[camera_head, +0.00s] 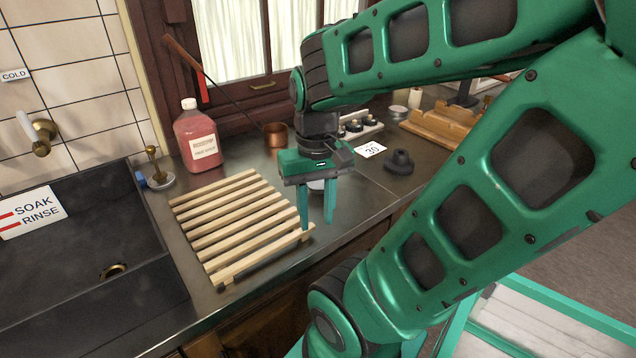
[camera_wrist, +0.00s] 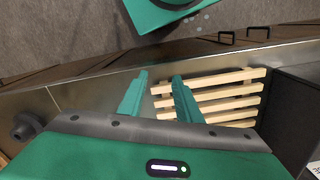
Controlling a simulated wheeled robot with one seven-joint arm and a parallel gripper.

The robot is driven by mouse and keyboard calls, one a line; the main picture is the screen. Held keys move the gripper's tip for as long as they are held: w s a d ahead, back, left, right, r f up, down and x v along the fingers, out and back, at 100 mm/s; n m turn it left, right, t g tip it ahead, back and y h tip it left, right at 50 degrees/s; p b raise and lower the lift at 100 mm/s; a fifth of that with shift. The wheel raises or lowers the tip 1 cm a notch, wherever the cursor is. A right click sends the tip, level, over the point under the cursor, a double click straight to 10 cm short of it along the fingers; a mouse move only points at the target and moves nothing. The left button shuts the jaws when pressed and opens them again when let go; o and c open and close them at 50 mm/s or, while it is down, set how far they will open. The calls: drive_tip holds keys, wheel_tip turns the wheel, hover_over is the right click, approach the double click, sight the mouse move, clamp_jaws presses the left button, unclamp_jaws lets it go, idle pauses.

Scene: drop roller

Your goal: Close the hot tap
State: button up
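No tap labelled hot shows in either view. A brass tap with a white handle (camera_head: 42,132) is on the tiled wall at the far left, below a COLD label (camera_head: 15,75). My gripper (camera_head: 317,218) is open and empty, pointing down over the counter at the right end of the wooden slatted rack. It is far to the right of the tap. In the wrist view my gripper's two fingers (camera_wrist: 158,82) are apart with nothing between them.
The slatted rack (camera_head: 235,225) lies beside the dark sink (camera_head: 75,255), which bears a SOAK RINSE sign (camera_head: 32,212). A red bottle (camera_head: 197,137), a copper pot (camera_head: 275,134) and a dark knobbed object (camera_head: 399,162) stand on the counter. The rack also shows in the wrist view (camera_wrist: 225,92).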

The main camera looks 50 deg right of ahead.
drive_tip(key=shift+a, duration=0.15)
drive_tip(key=shift+o, duration=1.2)
drive_tip(key=o, duration=1)
drive_tip(key=shift+d+r, duration=0.45)
drive_tip(key=shift+r, duration=0.3)
drive_tip(key=shift+o, duration=0.7)
drive_tip(key=w+d+r, duration=0.3)
drive_tip(key=w+d, duration=0.5)
drive_tip(key=d, duration=0.1)
drive_tip(key=shift+d, duration=0.4)
drive_tip(key=w+d, duration=0.4)
drive_tip(key=d, duration=0.3)
drive_tip(key=shift+n, duration=0.3)
drive_tip(key=shift+w+a+f, duration=0.1)
drive_tip(key=shift+w+f, duration=0.1)
drive_tip(key=shift+f, duration=2.3)
drive_tip(key=shift+w+a+f, duration=0.1)
drive_tip(key=shift+w+f, duration=0.1)
drive_tip(key=shift+f, duration=2.3)
